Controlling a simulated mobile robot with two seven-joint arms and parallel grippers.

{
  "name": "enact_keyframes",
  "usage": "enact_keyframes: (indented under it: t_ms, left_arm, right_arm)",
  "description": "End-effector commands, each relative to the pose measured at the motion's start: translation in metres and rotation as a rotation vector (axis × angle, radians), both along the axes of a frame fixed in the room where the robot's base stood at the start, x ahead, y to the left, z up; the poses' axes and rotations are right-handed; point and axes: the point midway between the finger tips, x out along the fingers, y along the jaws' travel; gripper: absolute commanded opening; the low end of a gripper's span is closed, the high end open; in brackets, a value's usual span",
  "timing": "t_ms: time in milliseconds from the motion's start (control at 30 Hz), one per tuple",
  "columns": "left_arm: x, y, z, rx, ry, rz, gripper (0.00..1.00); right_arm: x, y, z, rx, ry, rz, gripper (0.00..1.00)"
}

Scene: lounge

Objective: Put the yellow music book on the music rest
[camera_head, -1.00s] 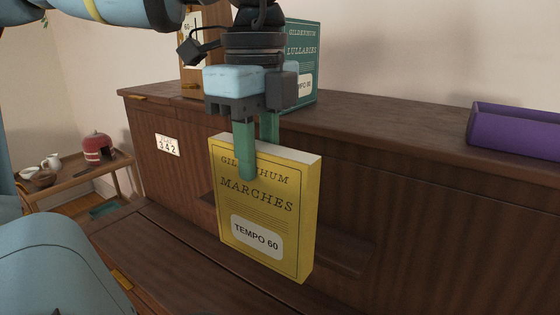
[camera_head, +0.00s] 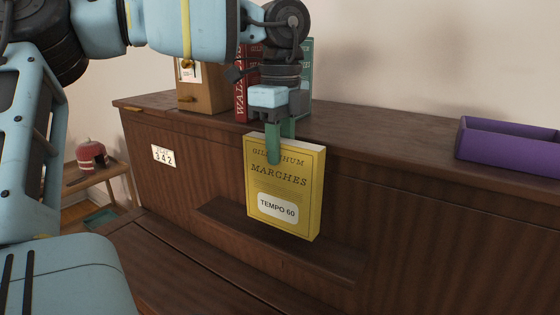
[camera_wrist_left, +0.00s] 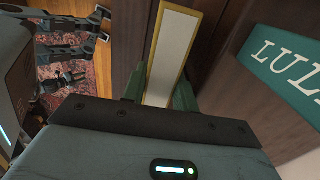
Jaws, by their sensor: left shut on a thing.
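The yellow music book (camera_head: 283,190), marked MARCHES and TEMPO 60, hangs upright from my left gripper (camera_head: 280,145). The green fingers are shut on its top edge, one in front of the cover. In the left wrist view the book's pale top edge (camera_wrist_left: 174,48) lies between the fingers (camera_wrist_left: 158,92). The music rest, a dark wooden ledge (camera_head: 225,220) on the piano front, is below and behind the book. Whether the book touches it cannot be told.
On the piano top (camera_head: 400,155) stand a wooden metronome-like box (camera_head: 203,95), a red book (camera_head: 241,90), a teal book (camera_head: 306,75) and a purple tray (camera_head: 505,150). A number plate (camera_head: 163,156) is on the piano front. A side table (camera_head: 85,180) stands at left.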

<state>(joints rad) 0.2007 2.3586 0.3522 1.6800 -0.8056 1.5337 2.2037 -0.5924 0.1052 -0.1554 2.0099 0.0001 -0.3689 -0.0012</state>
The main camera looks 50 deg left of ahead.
Motion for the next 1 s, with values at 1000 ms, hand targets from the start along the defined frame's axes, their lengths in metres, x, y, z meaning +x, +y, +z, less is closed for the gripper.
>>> enact_keyframes:
  t_ms: [1000]
  left_arm:
    - [0.001,0.001,-0.038,0.000,-0.001,0.001,0.38]
  right_arm:
    - [0.001,-0.001,0.004,-0.003,-0.004,0.002,0.36]
